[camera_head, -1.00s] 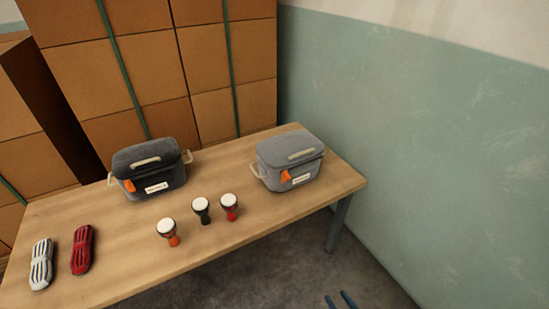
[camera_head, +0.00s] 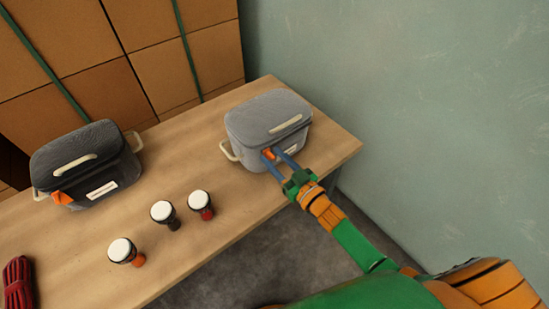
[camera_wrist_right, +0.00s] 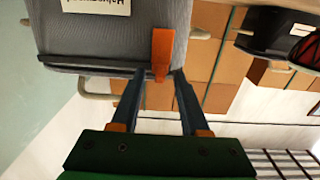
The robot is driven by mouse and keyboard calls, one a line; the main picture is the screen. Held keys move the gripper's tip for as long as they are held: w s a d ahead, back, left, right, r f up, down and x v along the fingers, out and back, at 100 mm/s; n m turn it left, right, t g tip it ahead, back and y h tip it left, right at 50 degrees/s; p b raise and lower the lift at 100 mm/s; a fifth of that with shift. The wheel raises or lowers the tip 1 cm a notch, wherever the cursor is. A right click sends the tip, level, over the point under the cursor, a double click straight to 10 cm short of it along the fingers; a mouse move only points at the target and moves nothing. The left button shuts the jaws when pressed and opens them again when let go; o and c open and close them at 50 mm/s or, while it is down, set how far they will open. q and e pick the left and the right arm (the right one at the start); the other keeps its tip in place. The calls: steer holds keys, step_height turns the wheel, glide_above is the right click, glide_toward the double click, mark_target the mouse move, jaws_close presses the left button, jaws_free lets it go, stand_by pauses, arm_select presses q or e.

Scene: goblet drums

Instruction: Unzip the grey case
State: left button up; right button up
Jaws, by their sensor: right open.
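The grey case (camera_head: 265,112) stands closed on the right part of the table, with a pale handle on its lid. Its orange zip pull (camera_head: 268,154) hangs on the front side. My right gripper (camera_head: 275,154) is at the case front with its blue fingers apart. In the right wrist view the orange pull (camera_wrist_right: 162,52) lies between the open fingertips (camera_wrist_right: 155,77), close to the right finger; I cannot tell whether they touch. The grey case (camera_wrist_right: 100,45) fills the upper left there. My left gripper is not in view.
A dark case (camera_head: 85,160) with an orange pull stands at the left of the table (camera_head: 200,262). Three small goblet drums (camera_head: 163,212) stand in front of the cases. A red rope bundle (camera_head: 18,283) lies at the lower left. Cardboard boxes (camera_head: 170,75) stack behind; a green wall is on the right.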

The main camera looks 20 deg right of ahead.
jaws_close()
stand_by(1.4)
